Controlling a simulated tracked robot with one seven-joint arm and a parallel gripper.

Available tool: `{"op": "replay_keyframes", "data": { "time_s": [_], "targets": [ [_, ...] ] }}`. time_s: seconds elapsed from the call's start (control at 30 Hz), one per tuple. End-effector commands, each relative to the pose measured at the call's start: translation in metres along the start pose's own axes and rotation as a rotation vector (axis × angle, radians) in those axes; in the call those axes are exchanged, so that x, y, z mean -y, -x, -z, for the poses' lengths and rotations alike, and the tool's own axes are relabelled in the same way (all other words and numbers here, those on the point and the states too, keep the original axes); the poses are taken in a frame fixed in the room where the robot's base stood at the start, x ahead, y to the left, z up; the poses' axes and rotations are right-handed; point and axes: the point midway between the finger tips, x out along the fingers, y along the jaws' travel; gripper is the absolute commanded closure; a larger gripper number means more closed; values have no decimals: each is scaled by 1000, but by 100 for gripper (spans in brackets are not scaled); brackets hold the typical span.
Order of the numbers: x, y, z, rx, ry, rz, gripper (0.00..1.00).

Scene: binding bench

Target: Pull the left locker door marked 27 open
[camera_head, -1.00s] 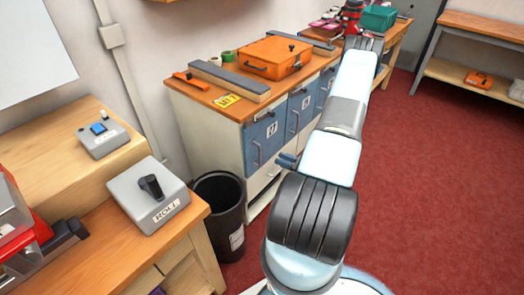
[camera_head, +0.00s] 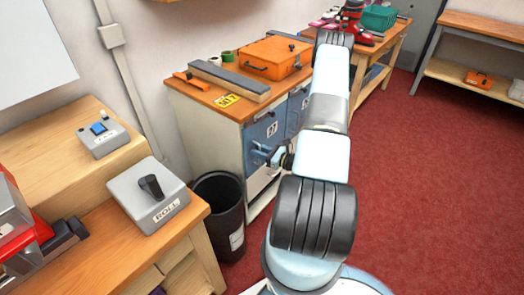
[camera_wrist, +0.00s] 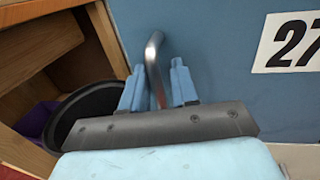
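The blue locker door marked 27 (camera_head: 254,133) is the left one in the white cabinet and looks shut. Its white 27 label also shows at the right of the wrist view (camera_wrist: 290,42). The door's grey bar handle (camera_wrist: 153,48) stands upright in the wrist view. My gripper (camera_wrist: 157,70) is open, with one blue finger on each side of the handle and a visible gap to each. In the head view my gripper (camera_head: 266,154) is in front of the door's lower part and hides most of the handle.
A black bin (camera_head: 219,205) stands left of the cabinet; its rim shows left of my fingers in the wrist view (camera_wrist: 70,112). A second blue door (camera_head: 297,108) is to the right, partly hidden by my arm. The red floor at right is clear.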

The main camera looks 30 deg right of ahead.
Motion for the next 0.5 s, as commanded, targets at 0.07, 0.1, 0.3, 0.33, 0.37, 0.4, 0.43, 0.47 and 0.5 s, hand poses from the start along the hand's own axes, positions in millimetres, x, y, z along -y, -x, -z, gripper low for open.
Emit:
{"op": "replay_keyframes", "data": {
  "time_s": [0.07,0.1,0.3,0.33,0.37,0.4,0.43,0.47,0.5],
  "targets": [
    [0,0,0,0,0,0,71],
    [0,0,0,0,0,0,73],
    [0,0,0,0,0,0,92],
    [0,0,0,0,1,0,95],
    [0,0,0,0,1,0,98],
    [1,0,0,0,1,1,100],
    [1,0,0,0,1,1,100],
    [1,0,0,0,2,1,100],
    [1,1,0,0,2,2,100]
  ]
}}
